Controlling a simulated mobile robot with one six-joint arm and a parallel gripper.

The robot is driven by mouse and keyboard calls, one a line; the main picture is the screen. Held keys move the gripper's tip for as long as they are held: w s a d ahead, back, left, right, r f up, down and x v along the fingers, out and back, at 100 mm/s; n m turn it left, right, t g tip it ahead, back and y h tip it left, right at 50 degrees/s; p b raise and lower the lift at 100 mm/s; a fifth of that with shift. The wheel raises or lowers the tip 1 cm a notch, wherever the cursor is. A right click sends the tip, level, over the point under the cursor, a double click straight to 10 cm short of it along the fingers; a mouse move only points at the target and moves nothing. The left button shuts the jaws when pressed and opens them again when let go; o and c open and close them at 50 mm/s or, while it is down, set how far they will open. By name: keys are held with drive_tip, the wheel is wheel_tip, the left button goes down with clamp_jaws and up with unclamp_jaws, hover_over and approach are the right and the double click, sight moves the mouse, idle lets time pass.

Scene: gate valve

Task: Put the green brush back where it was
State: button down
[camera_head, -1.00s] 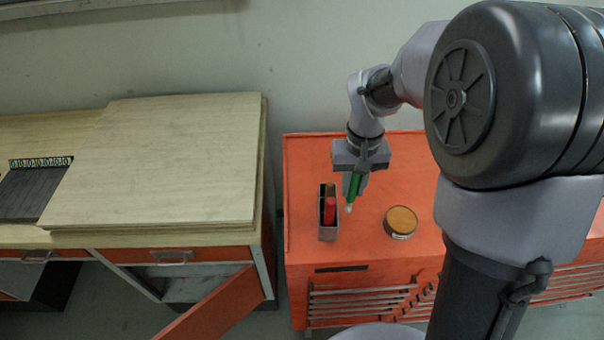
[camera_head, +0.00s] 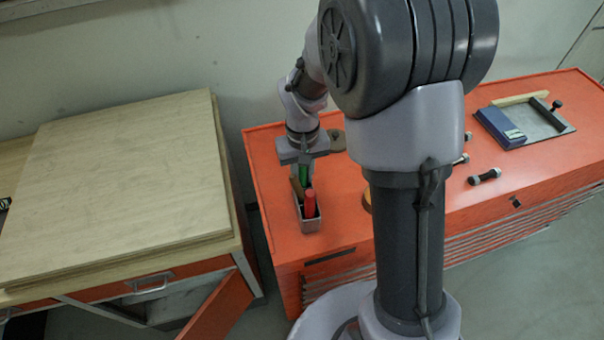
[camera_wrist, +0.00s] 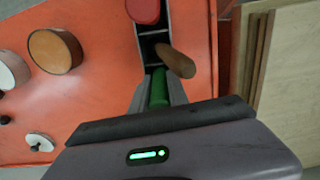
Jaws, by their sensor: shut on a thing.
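My gripper (camera_head: 303,170) is shut on the green brush (camera_head: 304,175), upright at the back end of a narrow grey holder (camera_head: 309,225). The brush (camera_wrist: 159,88) also shows between the fingers in the wrist view, in line with the holder's near end. Its lower end is hidden, so I cannot tell whether it is inside a compartment. A red handle (camera_head: 310,204) stands in the holder's front part. A brown handle (camera_head: 296,187) leans out beside the green brush; it shows tilted in the wrist view (camera_wrist: 176,62).
The holder stands on an orange cabinet top (camera_head: 265,160). A round brown-topped tin (camera_wrist: 54,50) is beside it, mostly hidden behind my arm in the head view. Dumbbell-like parts (camera_head: 484,177) and a plate with a blue box (camera_head: 502,126) lie farther right. A wooden bench (camera_head: 120,180) is left.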

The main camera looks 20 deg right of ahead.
drive_tip(key=shift+f, duration=0.2)
drive_tip(key=shift+s+f+b, duration=0.45)
drive_tip(key=shift+b, duration=0.1)
drive_tip(key=c, duration=1.3)
unclamp_jaws()
drive_tip(key=r+p, duration=0.1)
drive_tip(key=r, duration=0.1)
drive_tip(key=w+r+p, duration=0.1)
drive_tip(key=shift+w+r, duration=0.1)
drive_tip(key=shift+r, duration=0.25)
drive_tip(key=shift+t, duration=0.3)
drive_tip(key=r, duration=0.4)
drive_tip(key=r+p, duration=0.1)
drive_tip(key=r, duration=0.2)
drive_tip(key=s+r+p, duration=0.1)
drive_tip(key=r, duration=0.3)
drive_tip(key=shift+s+a+r, duration=0.1)
drive_tip(key=shift+a+r, duration=0.05)
drive_tip(key=shift+r, duration=0.15)
drive_tip(key=s+a+r+m+t, duration=0.1)
drive_tip(key=s+r, duration=0.2)
drive_tip(key=s, duration=0.3)
drive_tip(key=s+a+r+m+t+y, duration=0.1)
drive_tip(key=s+r+m+t, duration=0.1)
drive_tip(key=s, duration=0.4)
drive_tip(key=s+a+r+m+t+y, duration=0.1)
drive_tip(key=s+r+t, duration=0.1)
drive_tip(key=s+r, duration=0.2)
drive_tip(key=shift+s+a, duration=0.3)
drive_tip(key=shift+s, duration=0.65)
